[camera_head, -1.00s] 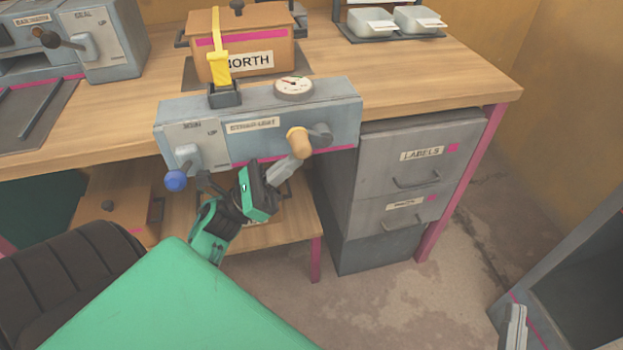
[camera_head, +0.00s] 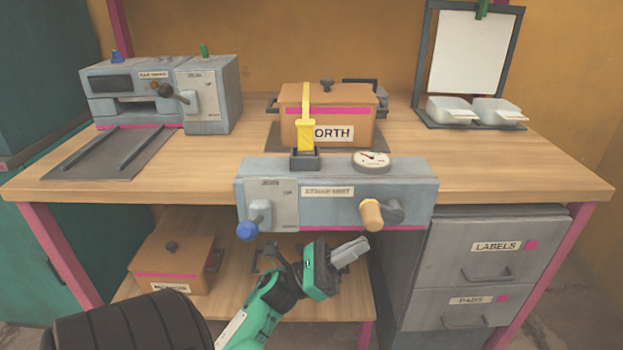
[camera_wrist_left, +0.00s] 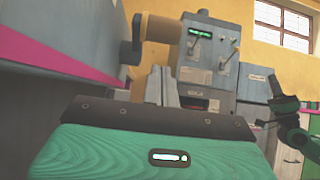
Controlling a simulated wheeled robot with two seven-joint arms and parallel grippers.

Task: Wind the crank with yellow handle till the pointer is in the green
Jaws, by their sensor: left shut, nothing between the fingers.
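The crank with the yellow handle (camera_head: 371,214) is on the front of the grey strap unit (camera_head: 420,200), at its right part; the crank's grey hub is just right of the handle. A round dial (camera_head: 371,160) sits on top of the unit; its pointer is too small to read surely. A yellow strap (camera_head: 305,130) runs from a clamp on the unit up over the orange box marked NORTH (camera_head: 350,100). My left gripper (camera_head: 362,247) is shut and empty, below and apart from the handle. In the left wrist view the yellow handle (camera_wrist_left: 162,29) shows above the fingers (camera_wrist_left: 162,88). My right gripper is not in view.
Grey drawers (camera_head: 490,265) stand below right, and a second orange box (camera_head: 170,265) is on the lower shelf. Another grey machine (camera_head: 205,95) stands at the back left.

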